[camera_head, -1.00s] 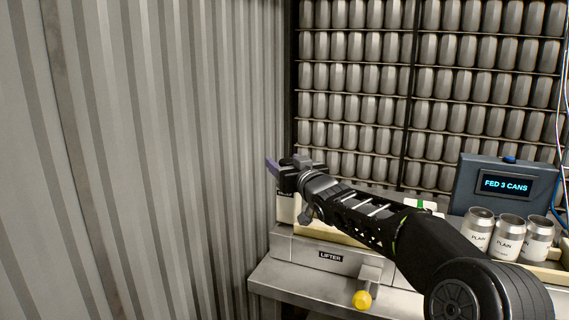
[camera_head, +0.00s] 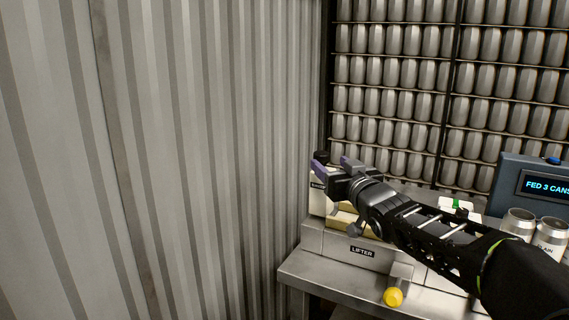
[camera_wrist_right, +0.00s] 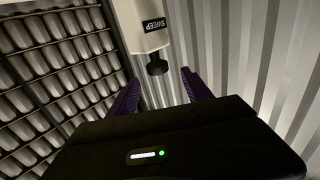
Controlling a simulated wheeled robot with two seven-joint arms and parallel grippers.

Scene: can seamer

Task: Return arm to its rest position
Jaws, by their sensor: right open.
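My right gripper (camera_head: 331,165) is in the head view, with its arm coming in from the lower right. Its two purple-tipped fingers are apart and hold nothing. It is above the left end of the machine labelled LIFTER (camera_head: 340,245). I cannot tell whether the gripper touches the knob. My left gripper is in neither view.
A lever with a yellow knob (camera_head: 393,297) sticks out at the machine's front. Cans (camera_head: 518,222) stand at the right, beside a screen (camera_head: 545,186) reading FED 3 CANS, partly cut off. A rack of cans (camera_head: 400,75) is behind. A corrugated wall (camera_head: 180,150) fills the left.

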